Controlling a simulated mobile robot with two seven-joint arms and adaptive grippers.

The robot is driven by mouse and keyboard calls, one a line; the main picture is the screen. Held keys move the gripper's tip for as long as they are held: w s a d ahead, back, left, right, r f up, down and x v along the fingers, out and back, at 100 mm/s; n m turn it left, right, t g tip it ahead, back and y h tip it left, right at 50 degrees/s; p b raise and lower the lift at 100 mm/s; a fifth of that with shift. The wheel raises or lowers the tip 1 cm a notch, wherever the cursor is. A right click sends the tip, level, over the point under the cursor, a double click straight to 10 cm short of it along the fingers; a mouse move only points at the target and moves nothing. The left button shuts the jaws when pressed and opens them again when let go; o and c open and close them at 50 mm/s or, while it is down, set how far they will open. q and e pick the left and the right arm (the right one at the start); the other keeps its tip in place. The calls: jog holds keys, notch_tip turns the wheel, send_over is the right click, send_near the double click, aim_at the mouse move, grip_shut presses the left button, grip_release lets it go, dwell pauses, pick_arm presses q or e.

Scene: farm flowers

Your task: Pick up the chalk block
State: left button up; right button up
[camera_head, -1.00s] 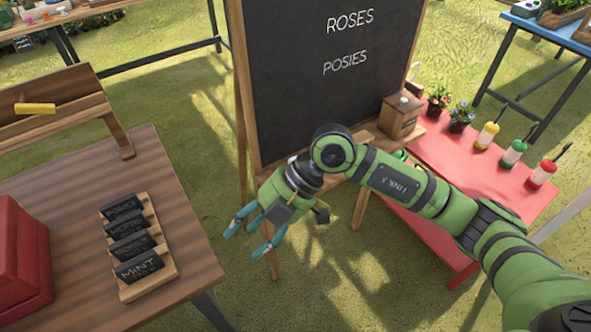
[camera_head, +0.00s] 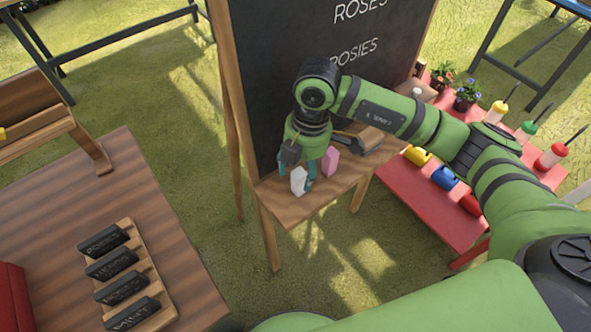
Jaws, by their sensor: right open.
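A white chalk block (camera_head: 298,181) stands on the wooden ledge (camera_head: 292,208) of the blackboard easel. A pink chalk block (camera_head: 330,161) stands just behind it to the right. My right gripper (camera_head: 298,172) points down over the ledge with its teal fingers open. The fingers are close around the white block; I cannot tell whether they touch it. The gripper body hides part of the ledge behind. My left gripper is not in view.
The blackboard (camera_head: 285,70) rises right behind the gripper. A wooden-backed eraser (camera_head: 370,138) lies farther right on the ledge. A red bench (camera_head: 440,215) with bottles and flower pots stands right. A wooden table (camera_head: 170,235) with a rack of dark signs stands left.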

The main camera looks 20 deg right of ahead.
aim_at(298, 183)
jog(key=shift+s+a+f+p, duration=0.1)
jog(key=shift+s+f+p, duration=0.15)
jog(key=shift+f, duration=0.2)
jog(key=shift+s+f+p, duration=0.15)
jog(key=shift+f+p, duration=0.05)
jog(key=shift+f, duration=0.2)
notch_tip(298, 183, down, 3)
jog(key=shift+w+a+r, duration=0.15)
jog(key=shift+w+f+p, duration=0.1)
jog(key=shift+f+p, duration=0.2)
jog(key=shift+f, duration=0.2)
grip_shut()
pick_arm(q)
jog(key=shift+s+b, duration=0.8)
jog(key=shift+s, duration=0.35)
pick_arm(e)
notch_tip(298, 183, up, 10)
jog(key=shift+r, duration=0.1)
